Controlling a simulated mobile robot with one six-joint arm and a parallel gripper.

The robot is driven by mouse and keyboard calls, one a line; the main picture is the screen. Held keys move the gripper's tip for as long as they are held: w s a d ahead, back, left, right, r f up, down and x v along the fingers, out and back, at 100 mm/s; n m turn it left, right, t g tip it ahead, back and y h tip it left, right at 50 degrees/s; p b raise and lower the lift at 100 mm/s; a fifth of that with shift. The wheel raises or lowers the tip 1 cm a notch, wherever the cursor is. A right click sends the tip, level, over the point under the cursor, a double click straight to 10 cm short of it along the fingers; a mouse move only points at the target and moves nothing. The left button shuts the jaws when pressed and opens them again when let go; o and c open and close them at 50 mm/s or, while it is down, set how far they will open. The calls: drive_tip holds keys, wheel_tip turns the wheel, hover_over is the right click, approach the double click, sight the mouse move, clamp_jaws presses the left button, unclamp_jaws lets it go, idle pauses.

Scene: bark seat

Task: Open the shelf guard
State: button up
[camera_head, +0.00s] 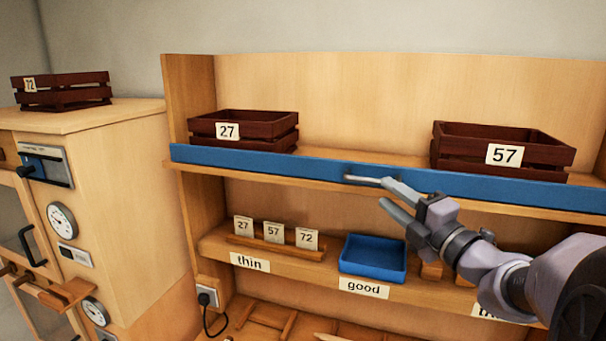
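The shelf guard (260,164) is a long blue bar along the front edge of the upper shelf. It stands upright in front of the crates' lower parts. A small metal handle (361,180) sits on its front near the middle. My gripper (383,193) comes in from the right, with its two grey fingers apart and nothing visible between them. The upper fingertip overlaps the right end of the handle in the picture. I cannot tell whether it touches the handle or the guard.
Dark crates marked 27 (262,131) and 57 (520,156) stand behind the guard. Below are a card holder (275,248) and a blue tray (373,259). A cabinet (125,185) with a crate marked 72 (65,93) on top stands at left.

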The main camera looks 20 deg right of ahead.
sight(374, 183)
drive_tip(key=x, duration=0.7)
drive_tip(key=shift+a, duration=0.1)
drive_tip(key=shift+s+r, duration=0.1)
clamp_jaws()
